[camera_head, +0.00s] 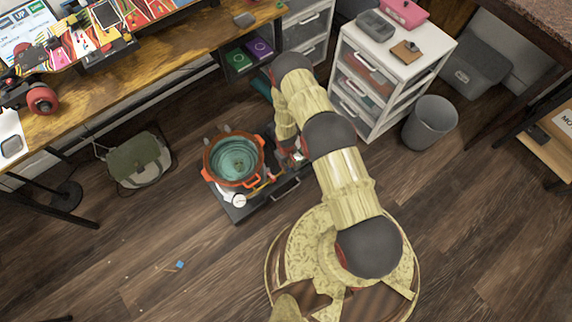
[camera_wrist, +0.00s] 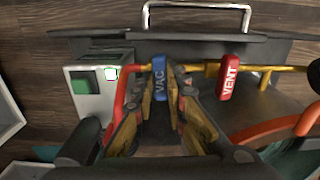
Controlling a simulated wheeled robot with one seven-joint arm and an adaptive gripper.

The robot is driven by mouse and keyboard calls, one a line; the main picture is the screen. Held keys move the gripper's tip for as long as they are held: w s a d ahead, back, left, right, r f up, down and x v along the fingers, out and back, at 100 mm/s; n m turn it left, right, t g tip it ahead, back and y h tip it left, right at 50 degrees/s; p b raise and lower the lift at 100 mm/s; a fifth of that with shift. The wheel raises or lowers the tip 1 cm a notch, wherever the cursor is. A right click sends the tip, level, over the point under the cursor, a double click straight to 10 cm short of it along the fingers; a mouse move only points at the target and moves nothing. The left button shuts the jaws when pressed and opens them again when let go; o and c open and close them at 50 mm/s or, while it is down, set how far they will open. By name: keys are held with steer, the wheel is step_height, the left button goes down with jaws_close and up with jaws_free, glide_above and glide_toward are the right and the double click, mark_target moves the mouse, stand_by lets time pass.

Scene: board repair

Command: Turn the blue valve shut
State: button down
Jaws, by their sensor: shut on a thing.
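The blue valve (camera_wrist: 159,79) has a handle marked VAC and shows in the wrist view just above the middle. Its handle stands crosswise to the brass pipe (camera_wrist: 190,68). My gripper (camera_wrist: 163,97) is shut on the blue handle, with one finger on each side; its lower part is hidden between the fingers. A red valve (camera_wrist: 229,78) marked VENT sits to the right on the same pipe line, apart from my fingers. In the head view my gripper (camera_head: 294,157) is beside the orange-rimmed pot (camera_head: 250,178), and the blue valve cannot be made out there.
A metal handle (camera_wrist: 196,6) is beyond. A white drawer unit (camera_head: 385,70) and grey bin (camera_head: 430,123) stand right.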

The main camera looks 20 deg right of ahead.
steer(key=shift+m, duration=0.4)
steer(key=c, duration=1.9)
jaws_free()
steer(key=shift+o, duration=0.5)
step_height(320, 180, up, 12)
